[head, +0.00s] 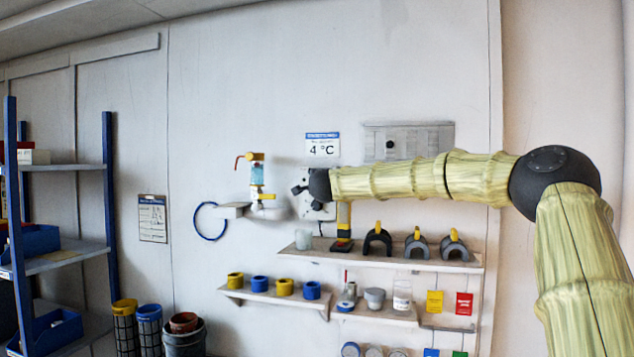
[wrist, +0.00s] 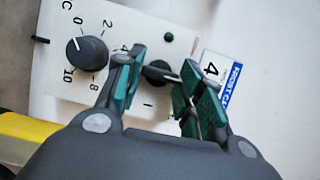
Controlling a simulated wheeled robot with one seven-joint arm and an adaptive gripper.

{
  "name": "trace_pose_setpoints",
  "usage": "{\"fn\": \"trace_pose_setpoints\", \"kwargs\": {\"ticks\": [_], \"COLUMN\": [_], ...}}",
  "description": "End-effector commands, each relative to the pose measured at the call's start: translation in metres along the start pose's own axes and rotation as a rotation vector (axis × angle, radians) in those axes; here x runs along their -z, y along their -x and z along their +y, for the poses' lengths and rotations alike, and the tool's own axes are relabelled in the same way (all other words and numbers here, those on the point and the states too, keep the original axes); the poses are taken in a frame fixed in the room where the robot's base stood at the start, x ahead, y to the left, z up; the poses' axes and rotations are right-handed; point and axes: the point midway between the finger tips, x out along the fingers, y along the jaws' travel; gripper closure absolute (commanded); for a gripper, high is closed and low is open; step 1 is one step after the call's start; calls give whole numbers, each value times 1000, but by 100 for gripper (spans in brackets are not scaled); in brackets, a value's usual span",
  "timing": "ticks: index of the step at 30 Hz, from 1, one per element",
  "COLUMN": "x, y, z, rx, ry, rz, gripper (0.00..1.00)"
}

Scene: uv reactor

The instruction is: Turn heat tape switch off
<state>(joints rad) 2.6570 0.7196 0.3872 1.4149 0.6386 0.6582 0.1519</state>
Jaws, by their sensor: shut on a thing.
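The white control panel (wrist: 60,82) fills the left and middle of the wrist view. It carries a dark rotary knob (wrist: 87,52) with a number scale marked from 0 to 10. The dark round heat tape switch (wrist: 158,70) sits beside that knob, with an "I" mark near it. My gripper (wrist: 163,68) has its teal fingers on either side of the switch and is shut on it. The fingers partly hide the switch and its other markings. In the head view, my gripper (head: 301,188) is at the panel (head: 318,213) on the wall, which my arm partly covers.
A small dark green indicator (wrist: 168,37) is above the switch. A 4 °C sign (head: 322,146) hangs above the panel. A yellow-and-blue valve assembly (head: 257,178) is to the left. A shelf (head: 400,260) with several holders runs below my arm.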

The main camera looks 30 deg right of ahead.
Motion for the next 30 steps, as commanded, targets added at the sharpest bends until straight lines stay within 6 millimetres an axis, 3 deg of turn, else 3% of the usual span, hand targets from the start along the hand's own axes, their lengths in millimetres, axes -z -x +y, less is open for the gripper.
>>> {"fn": "trace_pose_setpoints", "kwargs": {"ticks": [1,2,5,6,19,30], "x": [-1,-1,-1,-1,0,0], "y": [0,0,0,0,7,56], "z": [3,3,2,2,0,1], "rx": [-3,-3,-3,-2,-1,-1], "ry": [2,2,1,1,0,-1], "rz": [-2,-2,-2,-2,0,-2], "gripper": [86,61,43,41,41,41]}}
